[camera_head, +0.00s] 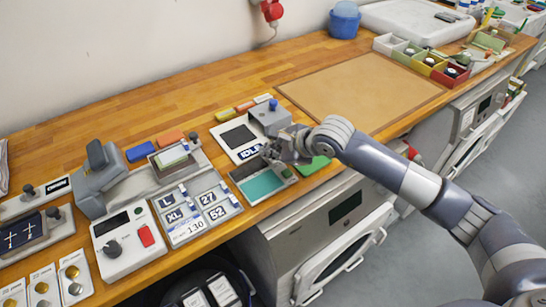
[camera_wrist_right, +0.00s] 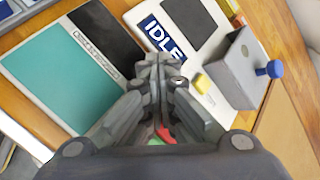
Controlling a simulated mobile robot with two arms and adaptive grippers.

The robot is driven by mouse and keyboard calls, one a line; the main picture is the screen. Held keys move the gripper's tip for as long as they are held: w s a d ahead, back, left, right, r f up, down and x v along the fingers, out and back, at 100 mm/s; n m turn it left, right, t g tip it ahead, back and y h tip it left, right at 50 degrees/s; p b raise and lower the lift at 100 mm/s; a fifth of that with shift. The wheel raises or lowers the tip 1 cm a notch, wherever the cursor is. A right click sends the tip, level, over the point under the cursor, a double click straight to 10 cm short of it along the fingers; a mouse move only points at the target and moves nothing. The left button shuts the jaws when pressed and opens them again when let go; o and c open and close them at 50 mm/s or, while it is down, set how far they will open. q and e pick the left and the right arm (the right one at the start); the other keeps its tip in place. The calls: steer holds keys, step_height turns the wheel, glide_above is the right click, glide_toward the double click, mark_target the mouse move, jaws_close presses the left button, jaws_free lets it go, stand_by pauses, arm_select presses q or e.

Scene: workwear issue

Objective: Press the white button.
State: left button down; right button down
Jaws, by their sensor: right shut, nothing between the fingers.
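My right gripper (camera_head: 272,153) is shut and empty, over the near right part of a white panel (camera_head: 226,143) with a dark screen and an IDLE label (camera_head: 250,152). In the right wrist view its fingertips (camera_wrist_right: 160,62) are together beside the IDLE label (camera_wrist_right: 160,38). A small pale spot shows at the right fingertip; I cannot tell whether it is the white button. No white button is clearly visible, and the fingers hide part of the panel. A yellow piece (camera_wrist_right: 202,83) shows just right of the fingertips. My left gripper is not in view.
A grey box with a blue knob (camera_wrist_right: 268,70) stands at the panel's right. A teal-surfaced tray (camera_head: 262,187) lies in front. A white unit with a red switch (camera_head: 146,236) and size tiles (camera_head: 209,198) are to the left. A tan mat (camera_head: 360,88) is clear.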

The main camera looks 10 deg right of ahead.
mark_target(271, 161)
steer(key=shift+r+p, duration=0.3)
steer(key=shift+r, duration=0.55)
step_height(271, 161, up, 5)
steer(key=shift+p, duration=1.05)
